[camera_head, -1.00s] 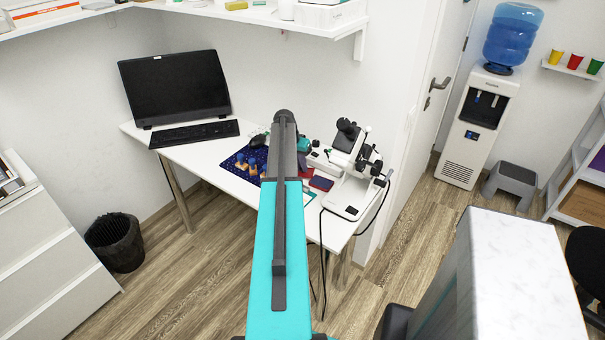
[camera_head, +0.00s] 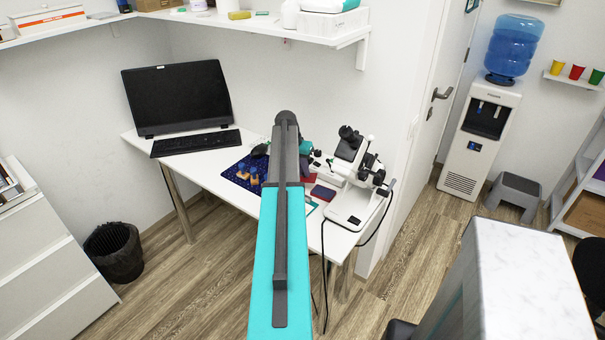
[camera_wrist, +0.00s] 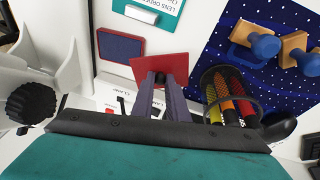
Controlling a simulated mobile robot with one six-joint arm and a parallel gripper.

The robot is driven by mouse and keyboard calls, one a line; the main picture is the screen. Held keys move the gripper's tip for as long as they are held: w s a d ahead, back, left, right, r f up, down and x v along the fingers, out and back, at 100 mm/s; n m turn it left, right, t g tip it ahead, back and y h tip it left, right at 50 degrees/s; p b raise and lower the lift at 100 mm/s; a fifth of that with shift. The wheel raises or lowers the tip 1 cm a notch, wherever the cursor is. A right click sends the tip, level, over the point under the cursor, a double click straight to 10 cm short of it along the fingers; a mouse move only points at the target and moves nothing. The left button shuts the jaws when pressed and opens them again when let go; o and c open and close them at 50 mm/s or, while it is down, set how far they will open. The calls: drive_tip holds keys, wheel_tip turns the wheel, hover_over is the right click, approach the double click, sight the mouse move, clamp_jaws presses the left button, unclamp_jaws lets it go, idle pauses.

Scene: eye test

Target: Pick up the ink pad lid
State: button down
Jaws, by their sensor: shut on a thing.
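The ink pad lid, a plain red square plate (camera_wrist: 179,63), is in the middle of the wrist view. My gripper (camera_wrist: 160,79) is shut on it, with both dark fingers meeting at its near side. The ink pad (camera_wrist: 119,46), a blue pad in a red frame, lies on the white desk left of the lid. In the head view the ink pad (camera_head: 322,193) shows right of my arm, with a bit of red beside it. My gripper is hidden behind my arm there. I cannot tell how far the lid is above the desk.
A mesh cup of pens (camera_wrist: 226,95) stands close to the right of my fingers. Stamps with blue knobs (camera_wrist: 264,45) lie on a dotted blue mat (camera_wrist: 220,45). A teal card (camera_wrist: 171,16) lies beyond. A white microscope (camera_head: 352,200) stands to the right in the head view.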

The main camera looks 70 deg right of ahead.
drive_tip(key=s+a+b, duration=0.1)
drive_tip(key=s+a, duration=0.1)
drive_tip(key=a, duration=0.2)
drive_tip(key=s+a+r+b, duration=0.1)
drive_tip(key=s+a, duration=0.1)
drive_tip(key=a, duration=0.2)
drive_tip(key=s+a+b, duration=0.1)
drive_tip(key=s+a, duration=0.1)
drive_tip(key=a, duration=0.3)
drive_tip(key=shift+s+a+r, duration=0.1)
drive_tip(key=shift+s+r, duration=0.05)
drive_tip(key=shift+r, duration=0.05)
idle(0.6)
drive_tip(key=w+a+r+n+t, duration=0.1)
drive_tip(key=w+a+r+n, duration=0.3)
drive_tip(key=w+a, duration=0.95)
drive_tip(key=w+a+r+n+t, duration=0.1)
drive_tip(key=w+a+n, duration=0.4)
drive_tip(key=w+a, duration=0.8)
drive_tip(key=w+a+r+n+t, duration=0.1)
drive_tip(key=w+a+n, duration=0.2)
drive_tip(key=a, duration=0.7)
drive_tip(key=w+a+r+n, duration=0.2)
drive_tip(key=w+a, duration=0.4)
drive_tip(key=a, duration=0.4)
drive_tip(key=w+a+r+n+t+y, duration=0.1)
drive_tip(key=w+a+n, duration=0.4)
drive_tip(key=a, duration=0.6)
drive_tip(key=shift+r+t, duration=0.3)
drive_tip(key=shift+r, duration=0.3)
